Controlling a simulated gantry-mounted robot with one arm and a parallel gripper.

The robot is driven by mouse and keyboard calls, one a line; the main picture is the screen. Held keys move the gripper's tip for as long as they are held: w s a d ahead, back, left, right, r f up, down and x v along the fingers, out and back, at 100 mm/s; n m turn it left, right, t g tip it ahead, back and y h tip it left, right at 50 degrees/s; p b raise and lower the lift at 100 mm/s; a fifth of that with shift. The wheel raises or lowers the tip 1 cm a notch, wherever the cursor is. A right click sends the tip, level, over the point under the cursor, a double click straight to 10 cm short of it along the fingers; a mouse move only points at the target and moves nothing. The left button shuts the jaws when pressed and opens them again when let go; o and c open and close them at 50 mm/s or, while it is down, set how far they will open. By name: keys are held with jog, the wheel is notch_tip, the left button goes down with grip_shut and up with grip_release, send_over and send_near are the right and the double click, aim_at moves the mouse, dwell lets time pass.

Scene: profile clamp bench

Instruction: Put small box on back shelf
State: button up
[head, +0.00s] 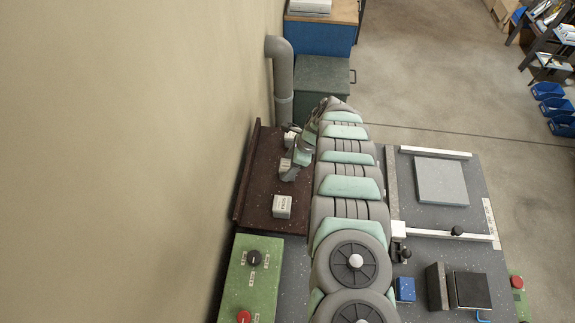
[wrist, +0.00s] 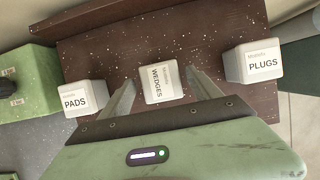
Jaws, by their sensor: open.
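Three small white boxes stand in a spaced row on the dark brown speckled back shelf (wrist: 120,45). In the wrist view the box labelled WEDGES (wrist: 161,83) is in the middle, PADS (wrist: 82,97) at left and PLUGS (wrist: 251,63) at right. My gripper (wrist: 161,77) is open, with one finger on either side of the WEDGES box and visible gaps to it. In the head view my gripper (head: 290,172) is over the shelf (head: 262,180), partly hiding the middle box (head: 285,164); the PADS box (head: 282,207) is clear of it.
A green control panel (head: 262,255) with a black knob and red button adjoins the shelf's near end. A raised brown lip (head: 246,180) runs along the wall side. A grey pipe (head: 283,80) stands beyond the far end. A grey plate (head: 441,181) lies on the bench at right.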

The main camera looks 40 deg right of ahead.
jog(key=b+v, duration=0.1)
jog(key=v, duration=0.9)
jog(key=shift+r, duration=0.3)
jog(key=shift+d, duration=0.1)
